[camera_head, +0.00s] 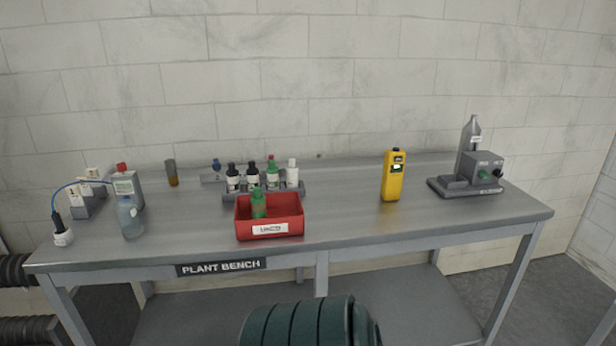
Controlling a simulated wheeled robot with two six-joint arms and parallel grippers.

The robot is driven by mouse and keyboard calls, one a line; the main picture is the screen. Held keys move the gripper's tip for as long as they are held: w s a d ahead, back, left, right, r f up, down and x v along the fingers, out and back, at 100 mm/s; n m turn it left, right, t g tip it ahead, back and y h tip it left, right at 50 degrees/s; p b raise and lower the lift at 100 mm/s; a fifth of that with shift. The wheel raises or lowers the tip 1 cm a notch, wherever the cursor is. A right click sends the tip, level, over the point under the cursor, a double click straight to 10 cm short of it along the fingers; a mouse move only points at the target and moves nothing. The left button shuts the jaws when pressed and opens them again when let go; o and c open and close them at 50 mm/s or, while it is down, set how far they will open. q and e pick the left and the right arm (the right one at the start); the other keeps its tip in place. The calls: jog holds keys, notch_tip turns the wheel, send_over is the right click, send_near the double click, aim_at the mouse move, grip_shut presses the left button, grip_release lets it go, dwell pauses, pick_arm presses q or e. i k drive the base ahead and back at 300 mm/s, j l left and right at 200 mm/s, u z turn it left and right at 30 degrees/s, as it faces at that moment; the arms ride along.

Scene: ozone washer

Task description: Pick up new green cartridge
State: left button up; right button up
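A green cartridge-like bottle (258,207) stands inside a red bin (270,230) with a white label, near the front edge of the bench; its lower part is hidden by the bin's front wall. Another green bottle (272,174) with a reddish top stands in a grey rack (235,194) just behind the bin. The frame does not show clearly which of the two is the new cartridge. Neither of my grippers is in view.
The rack also holds dark-capped bottles (233,178) and a white one (292,174). A yellow handheld device (393,176) stands right of centre, a grey apparatus (477,174) at far right. The bench (345,205) is clear between bin and yellow device.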

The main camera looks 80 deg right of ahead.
aim_at(272, 172)
jog(key=z, duration=2.5)
jog(key=i+l, duration=0.1)
jog(key=l, duration=0.4)
jog(key=i+u, duration=0.05)
